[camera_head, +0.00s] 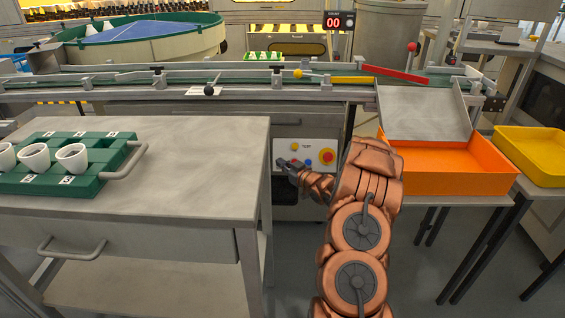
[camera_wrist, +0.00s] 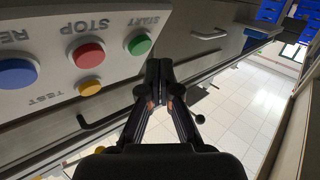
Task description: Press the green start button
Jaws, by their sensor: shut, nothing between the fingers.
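The green start button (camera_wrist: 140,44) is a round cap on a pale control panel (camera_wrist: 60,25), labelled START, upside down in the wrist view. My gripper (camera_wrist: 159,64) is shut and empty, its tips just below and right of the green button in that view. Whether they touch it I cannot tell. In the head view my gripper (camera_head: 286,164) is in front of the left part of the panel (camera_head: 284,149), and the green button is hidden there.
A red STOP button (camera_wrist: 89,55), a blue button (camera_wrist: 17,73) and a yellow TEST button (camera_wrist: 91,88) sit beside the green one. A steel table (camera_head: 190,150) with a green cup rack (camera_head: 90,185) stands left; an orange tray (camera_head: 450,175) stands right.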

